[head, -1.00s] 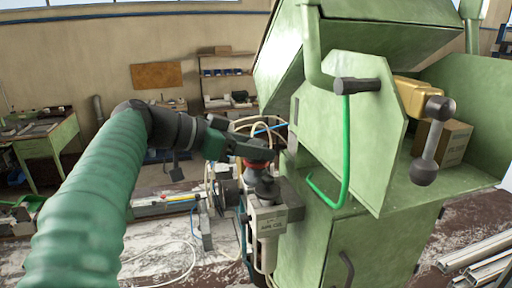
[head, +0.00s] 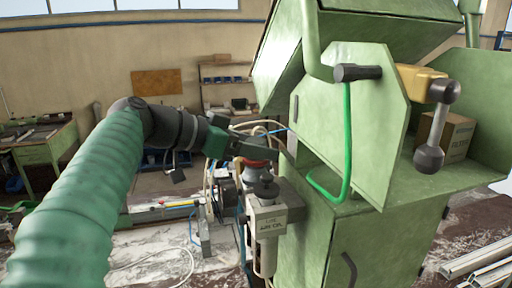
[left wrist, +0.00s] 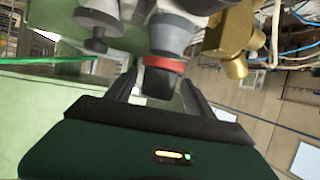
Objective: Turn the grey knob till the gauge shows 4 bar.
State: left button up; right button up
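A dark grey knob with a red ring (left wrist: 160,80) stands between my left gripper's two fingers in the left wrist view. In the head view its red ring (head: 256,163) shows beside the fingers, partly hidden. My left gripper (left wrist: 158,92) is open around the knob, with a small gap visible on each side. In the head view the gripper (head: 266,150) reaches in from the left, above the pale air unit (head: 270,220). A second, darker knob (head: 265,187) sits on that unit in front. I cannot make out a gauge face. My right gripper is not in view.
A green machine cabinet (head: 340,235) stands close on the right of the air unit, with a bright green hose (head: 347,150) and a dark-knobbed lever (head: 435,130). A brass fitting (left wrist: 232,40) is close right of the knob in the left wrist view. Hoses hang behind.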

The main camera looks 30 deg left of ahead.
pick_arm(q)
jog(key=b+v, duration=0.1)
jog(key=v, duration=0.4)
jog(key=shift+s+a+b, duration=0.15)
jog(key=shift+a+b, duration=0.1)
jog(key=shift+b, duration=0.1)
jog(key=p+v, duration=0.1)
jog(key=v, duration=1)
jog(key=shift+s+a, duration=0.15)
jog(key=shift+a, duration=0.05)
